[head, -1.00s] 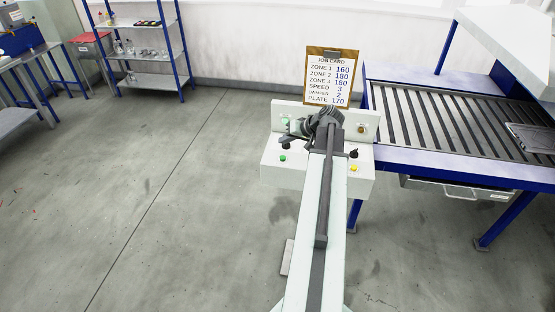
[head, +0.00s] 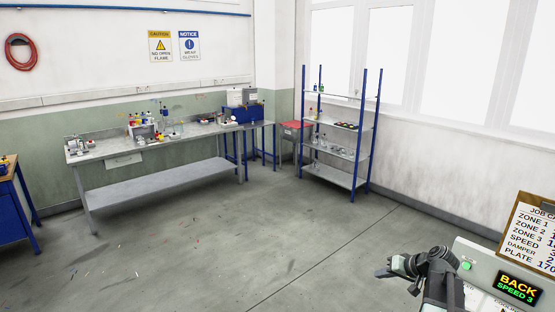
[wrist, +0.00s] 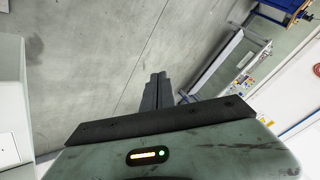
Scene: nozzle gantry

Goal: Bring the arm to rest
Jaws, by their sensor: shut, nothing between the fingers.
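My gripper (head: 391,268) shows at the lower right of the head view, at the end of my dark wrist. It points left, beside a pale control box (head: 478,268). In the wrist view my gripper (wrist: 157,88) has its two dark fingers together, with nothing between them and the bare floor beyond. The control box carries a lit green button and a display (head: 517,288) reading BACK, SPEED 3. A job card (head: 530,232) on a clipboard stands behind the box, cut off by the picture's right edge.
A grey bench (head: 160,180) with bottles and small items stands along the back left wall. A blue-post shelf (head: 340,178) and a red-topped cabinet (head: 293,128) stand at the back. A blue cabinet (head: 15,208) is at far left.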

